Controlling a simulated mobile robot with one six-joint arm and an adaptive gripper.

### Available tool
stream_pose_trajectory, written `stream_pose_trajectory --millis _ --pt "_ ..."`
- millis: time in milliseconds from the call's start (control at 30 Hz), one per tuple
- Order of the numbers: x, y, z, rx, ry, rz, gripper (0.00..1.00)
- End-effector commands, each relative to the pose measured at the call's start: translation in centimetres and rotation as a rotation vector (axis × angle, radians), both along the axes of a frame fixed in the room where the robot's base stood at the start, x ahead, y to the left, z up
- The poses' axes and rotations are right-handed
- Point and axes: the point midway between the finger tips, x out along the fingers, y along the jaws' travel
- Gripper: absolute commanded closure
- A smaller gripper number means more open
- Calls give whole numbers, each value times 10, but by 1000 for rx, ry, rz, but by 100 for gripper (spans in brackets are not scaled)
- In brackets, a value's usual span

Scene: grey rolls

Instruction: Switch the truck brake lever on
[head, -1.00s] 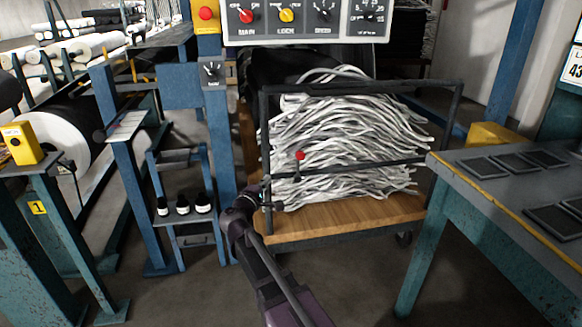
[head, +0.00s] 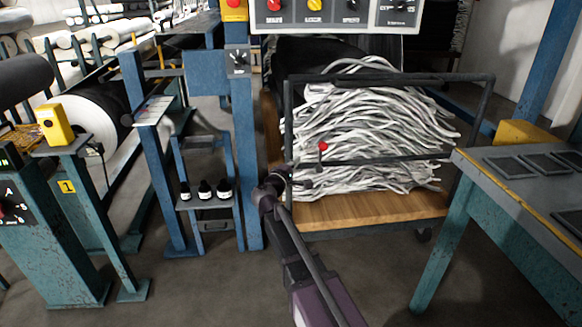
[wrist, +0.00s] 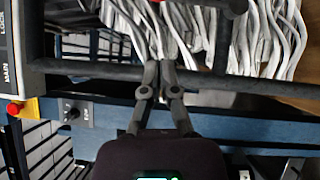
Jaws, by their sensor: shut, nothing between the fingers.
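The truck (head: 375,214) is a dark-framed cart with a wooden deck, loaded with grey-white strands. A red knob (head: 323,146), apparently the end of the brake lever, shows at its near left side against the strands. My gripper (head: 307,183) is at the truck's left front, below and slightly left of the knob. In the wrist view my gripper (wrist: 159,66) is shut and empty, its fingers crossing in front of a dark frame bar. Whether it touches the bar is unclear. Dark and red parts show at that view's top edge; the lever's full shape is not clear.
A control panel (head: 335,16) with knobs hangs above the truck. A blue post (head: 246,150) and a shelf with small dark bottles (head: 204,190) stand left of my arm. A teal table (head: 530,185) is at the right. Floor in front is open.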

Motion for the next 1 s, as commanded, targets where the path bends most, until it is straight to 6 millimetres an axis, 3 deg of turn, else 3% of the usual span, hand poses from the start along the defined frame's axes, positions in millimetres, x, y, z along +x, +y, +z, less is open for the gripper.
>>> stream_pose_trajectory --millis 300,600,1000 --pt "45 -27 5 0 0 -1 100" --pt "48 -58 9 1 -1 0 100" --pt "49 -64 9 0 0 1 100"
